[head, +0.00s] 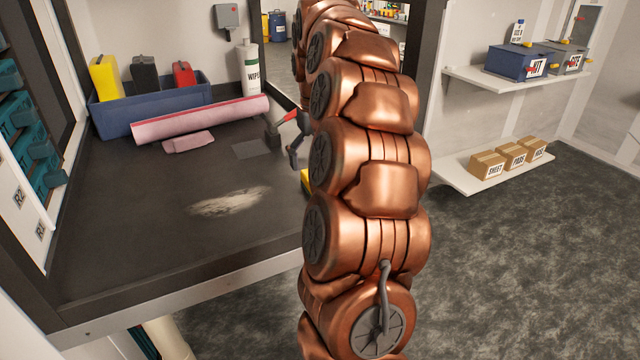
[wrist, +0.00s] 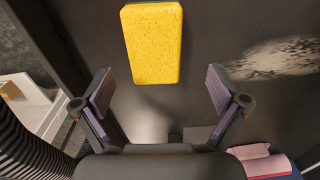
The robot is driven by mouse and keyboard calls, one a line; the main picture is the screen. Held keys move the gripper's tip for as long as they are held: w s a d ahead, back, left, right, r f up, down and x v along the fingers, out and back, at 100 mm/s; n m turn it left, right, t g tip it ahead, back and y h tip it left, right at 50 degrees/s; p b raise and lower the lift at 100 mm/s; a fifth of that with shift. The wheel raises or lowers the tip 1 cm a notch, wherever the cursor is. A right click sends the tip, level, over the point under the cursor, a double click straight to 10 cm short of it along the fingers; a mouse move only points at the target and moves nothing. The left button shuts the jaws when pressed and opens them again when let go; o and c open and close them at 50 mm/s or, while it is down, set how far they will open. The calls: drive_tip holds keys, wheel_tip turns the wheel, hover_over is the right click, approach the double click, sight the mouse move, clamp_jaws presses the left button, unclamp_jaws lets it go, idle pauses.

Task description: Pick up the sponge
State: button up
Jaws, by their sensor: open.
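The yellow sponge (wrist: 152,42) is a rounded slab lying on the dark bench top, fully in view at the top of the wrist view. In the head view only a yellow edge of it (head: 306,184) shows beside my arm, which hides the rest. My gripper (wrist: 160,88) is open and empty, its two fingers spread wide. The sponge lies beyond the fingertips in the wrist view, roughly in line with the gap and a little left of its middle. No contact shows. In the head view the gripper is mostly hidden behind my arm.
A pale powdery patch (head: 230,201) lies on the bench top (head: 130,240). Behind it are a pink roll (head: 200,118), a folded pink cloth (head: 188,142), a blue bin (head: 150,108) with containers and a white WIPES bottle (head: 249,68). The bench front is clear.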

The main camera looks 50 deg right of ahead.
drive_tip(key=shift+s+d+f+p, duration=0.1)
drive_tip(key=shift+f+p, duration=0.1)
drive_tip(key=shift+f, duration=0.35)
drive_tip(key=shift+s+d+f+p, duration=0.1)
drive_tip(key=shift+s+f+p, duration=0.1)
drive_tip(key=shift+f, duration=0.4)
drive_tip(key=shift+s+f+p, duration=0.1)
drive_tip(key=shift+f+p, duration=0.1)
drive_tip(key=shift+f, duration=1.55)
drive_tip(key=c, duration=1.1)
drive_tip(key=shift+c, duration=0.2)
drive_tip(key=shift+r+b, duration=0.7)
drive_tip(key=shift+r, duration=4.3)
